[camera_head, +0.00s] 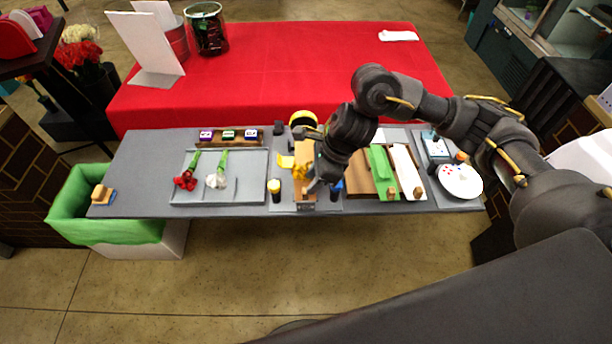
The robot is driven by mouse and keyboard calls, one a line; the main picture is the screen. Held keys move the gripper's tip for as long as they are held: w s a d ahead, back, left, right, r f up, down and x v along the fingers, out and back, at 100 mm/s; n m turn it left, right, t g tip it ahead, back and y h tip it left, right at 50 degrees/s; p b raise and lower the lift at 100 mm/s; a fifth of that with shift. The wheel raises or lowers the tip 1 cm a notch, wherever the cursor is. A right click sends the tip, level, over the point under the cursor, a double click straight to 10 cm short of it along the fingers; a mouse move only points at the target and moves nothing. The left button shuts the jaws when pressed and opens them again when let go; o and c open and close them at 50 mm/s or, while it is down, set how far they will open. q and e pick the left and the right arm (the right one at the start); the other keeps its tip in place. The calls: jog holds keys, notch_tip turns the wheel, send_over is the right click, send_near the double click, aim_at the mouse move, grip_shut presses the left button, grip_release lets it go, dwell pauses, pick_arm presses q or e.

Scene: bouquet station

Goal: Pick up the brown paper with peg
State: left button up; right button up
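The brown paper (361,182) lies flat on the grey table, left of a green sheet (381,168). Its upper part is behind my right arm, and I cannot make out its peg. My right gripper (316,182) points down over the table to the left of the brown paper, near a wooden board. It is small and dark, and I cannot tell whether it is open or holds anything. My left gripper is not in view.
A white sheet (405,172) with a wooden peg lies right of the green one. A white round plate (460,181) is at the right end. A grey tray (250,190) with red and white flowers is at left. A red-covered table (270,75) stands behind.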

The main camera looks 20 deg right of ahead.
jog(key=shift+a+f+p, duration=0.15)
jog(key=shift+f+p, duration=0.2)
jog(key=p+x, duration=0.1)
jog(key=x, duration=0.2)
jog(key=shift+f, duration=0.3)
jog(key=shift+w+a+f, duration=0.1)
jog(key=shift+a+f, duration=0.05)
jog(key=shift+f, duration=0.2)
jog(key=shift+c, duration=0.2)
grip_shut()
